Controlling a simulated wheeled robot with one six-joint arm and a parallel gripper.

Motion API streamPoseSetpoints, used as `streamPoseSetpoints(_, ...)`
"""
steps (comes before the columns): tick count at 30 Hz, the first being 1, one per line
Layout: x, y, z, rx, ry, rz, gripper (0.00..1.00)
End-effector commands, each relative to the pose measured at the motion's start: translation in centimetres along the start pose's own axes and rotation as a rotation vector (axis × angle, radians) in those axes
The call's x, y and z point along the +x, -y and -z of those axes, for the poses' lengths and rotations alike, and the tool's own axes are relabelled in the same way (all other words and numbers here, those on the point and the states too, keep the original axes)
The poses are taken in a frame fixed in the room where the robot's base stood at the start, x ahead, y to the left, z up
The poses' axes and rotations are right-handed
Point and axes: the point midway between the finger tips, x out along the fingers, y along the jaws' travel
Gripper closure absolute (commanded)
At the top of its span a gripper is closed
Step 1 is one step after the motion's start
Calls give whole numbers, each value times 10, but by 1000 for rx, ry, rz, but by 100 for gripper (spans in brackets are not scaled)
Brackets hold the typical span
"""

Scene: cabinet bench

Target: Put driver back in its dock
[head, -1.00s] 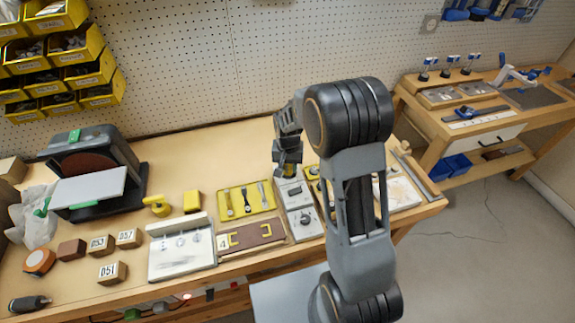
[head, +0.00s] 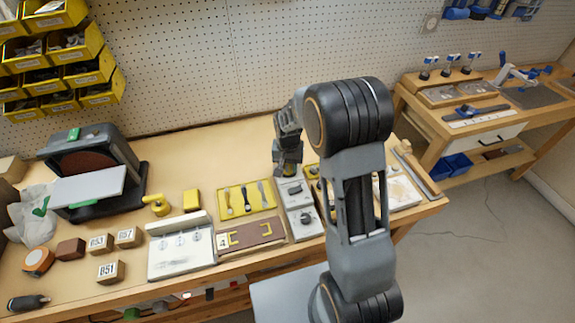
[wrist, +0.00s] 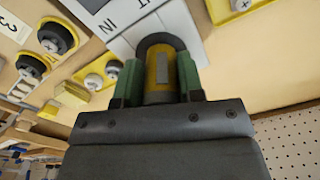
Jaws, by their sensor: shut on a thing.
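My gripper (wrist: 160,85) is shut on a yellow cylinder with a dark rounded end and a grey strip, seemingly the driver (wrist: 161,70). The two green fingers press on its sides. Its far end meets or overlaps a pale panel (wrist: 125,20) lettered "IN", with a second word partly hidden; I cannot tell if it touches or is seated. In the head view, my gripper (head: 288,168) points down at the back end of the grey-white panel unit (head: 299,213), likely the dock. The driver is hardly visible there.
A yellow tray (head: 266,208) with tools lies left of the panel unit, and a brown board (head: 262,232) in front. A white tray (head: 180,262) and numbered blocks (head: 110,271) are farther left. My arm hides part of the right side. The bench behind is clear.

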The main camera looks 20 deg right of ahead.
Motion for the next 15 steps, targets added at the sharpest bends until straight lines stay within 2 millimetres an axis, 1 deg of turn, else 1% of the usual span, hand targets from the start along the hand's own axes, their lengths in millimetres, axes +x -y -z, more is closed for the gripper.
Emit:
streamPoseSetpoints(5,0,0,0,0,0,0,89)
streamPoseSetpoints(6,0,0,0,0,0,0,63)
streamPoseSetpoints(15,0,0,0,0,1,0,35)
